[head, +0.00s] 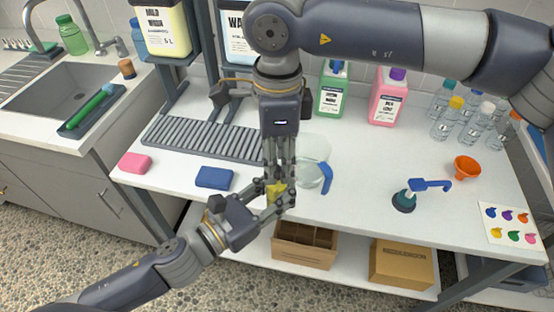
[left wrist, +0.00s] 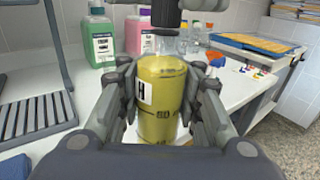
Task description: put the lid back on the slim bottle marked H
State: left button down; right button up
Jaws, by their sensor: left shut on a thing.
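The slim bottle (left wrist: 162,98) is full of yellow liquid and has a white label marked H (left wrist: 143,92); it stands upright in the left wrist view. In the head view only a little of its yellow (head: 277,190) shows between the fingers. My left gripper (head: 275,196) is shut around its sides, in front of the table edge. My right gripper (head: 279,176) points straight down right above the bottle.
A clear jug with a blue handle (head: 326,178) stands close behind my grippers. A blue sponge (head: 214,178) and pink sponge (head: 135,163) lie left. Table between jug and pump is clear.

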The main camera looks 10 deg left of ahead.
notch_tip(320, 180, up, 11)
dwell(0.3)
jog(key=shift+f, duration=0.1)
dwell(0.4)
